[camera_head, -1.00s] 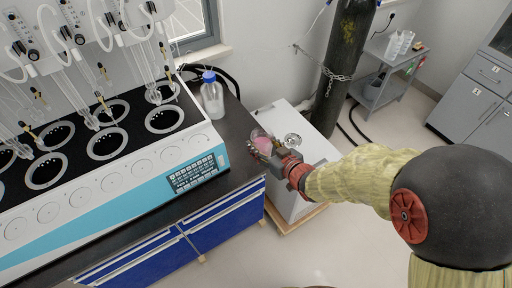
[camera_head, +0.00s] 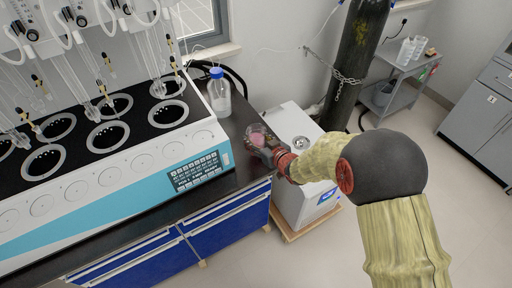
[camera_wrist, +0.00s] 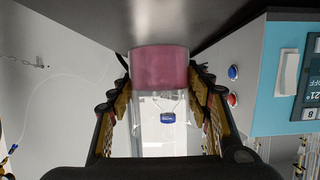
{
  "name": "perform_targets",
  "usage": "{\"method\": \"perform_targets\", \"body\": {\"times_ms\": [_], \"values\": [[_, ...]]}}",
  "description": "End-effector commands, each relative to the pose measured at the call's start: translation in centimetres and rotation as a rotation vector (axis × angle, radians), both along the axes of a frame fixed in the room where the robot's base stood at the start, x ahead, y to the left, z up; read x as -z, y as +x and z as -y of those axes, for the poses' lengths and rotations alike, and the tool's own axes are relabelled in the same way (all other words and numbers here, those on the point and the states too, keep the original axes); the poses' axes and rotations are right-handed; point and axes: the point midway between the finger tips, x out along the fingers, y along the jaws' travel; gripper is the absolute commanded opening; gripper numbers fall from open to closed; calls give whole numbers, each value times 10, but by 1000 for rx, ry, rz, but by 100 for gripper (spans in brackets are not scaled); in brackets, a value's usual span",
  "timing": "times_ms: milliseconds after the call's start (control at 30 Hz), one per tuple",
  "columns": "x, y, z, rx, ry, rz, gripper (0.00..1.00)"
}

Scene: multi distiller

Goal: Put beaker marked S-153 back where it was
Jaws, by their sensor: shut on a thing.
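A clear glass beaker (camera_head: 258,133) with pink liquid is held at the right end of the dark bench top (camera_head: 232,182). My gripper (camera_head: 262,143) is shut on it. In the wrist view, which looks upside down, the beaker (camera_wrist: 160,68) sits between both fingers, with its pink-filled base toward the dark bench surface. I cannot tell whether the base touches the bench. No marking on the beaker is readable.
A blue-capped bottle (camera_head: 219,93) stands behind the beaker, next to the white and blue distiller (camera_head: 120,180) on the left. A white box unit (camera_head: 303,190) stands right of the bench. A chained gas cylinder (camera_head: 355,60) and a grey cart (camera_head: 400,85) are farther back.

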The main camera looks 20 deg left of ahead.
Motion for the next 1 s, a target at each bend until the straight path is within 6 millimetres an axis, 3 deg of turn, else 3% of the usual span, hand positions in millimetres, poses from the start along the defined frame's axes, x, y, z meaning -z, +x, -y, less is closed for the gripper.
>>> {"method": "perform_targets", "body": {"times_ms": [200,433,867,900,1000], "values": [[9,7,-5,0,2,2,16],[39,8,-5,1,2,2,16],[43,8,-5,1,2,2,16],[44,8,-5,1,1,1,51],[43,8,-5,0,1,1,57]]}}
